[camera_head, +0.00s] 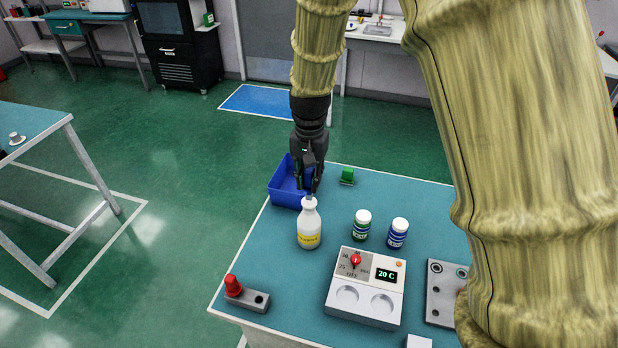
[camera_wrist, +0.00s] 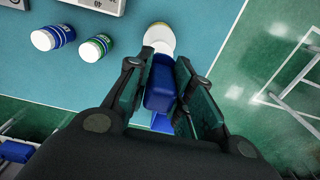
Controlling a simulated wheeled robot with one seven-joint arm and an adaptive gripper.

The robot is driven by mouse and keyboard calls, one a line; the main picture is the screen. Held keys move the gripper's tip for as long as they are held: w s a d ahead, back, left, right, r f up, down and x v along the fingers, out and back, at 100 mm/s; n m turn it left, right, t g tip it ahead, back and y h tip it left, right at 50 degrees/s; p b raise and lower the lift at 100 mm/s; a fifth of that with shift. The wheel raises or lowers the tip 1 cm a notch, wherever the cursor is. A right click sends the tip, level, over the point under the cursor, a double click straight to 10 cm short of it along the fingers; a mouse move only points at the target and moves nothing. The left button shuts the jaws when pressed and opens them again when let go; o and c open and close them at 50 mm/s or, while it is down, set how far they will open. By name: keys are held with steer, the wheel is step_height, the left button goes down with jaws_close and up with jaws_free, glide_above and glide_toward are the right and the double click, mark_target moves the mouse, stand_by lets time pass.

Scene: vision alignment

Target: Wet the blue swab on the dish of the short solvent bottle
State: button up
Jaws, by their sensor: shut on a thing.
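My gripper (camera_head: 312,185) points down over the far side of a white bottle with a yellow label (camera_head: 309,228). It is shut on a blue block-like piece, the blue swab (camera_wrist: 160,84), which shows between the fingers in the wrist view. The swab is mostly hidden by the fingers in the head view. The bottle stands upright on the teal table, and its pale top is close below the fingertips. The bottle (camera_wrist: 160,38) also shows just beyond the swab in the wrist view. I cannot tell whether the swab touches the bottle's dish.
A blue bin (camera_head: 284,191) stands behind and left of the bottle. A green block (camera_head: 347,176) lies behind it. Green-labelled (camera_head: 361,226) and blue-labelled (camera_head: 397,234) jars stand to its right. A control box (camera_head: 365,290) and a red-knobbed holder (camera_head: 246,295) are in front.

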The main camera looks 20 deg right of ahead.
mark_target(309, 169)
steer(key=shift+r+p, duration=1.9)
steer(key=shift+r, duration=0.6)
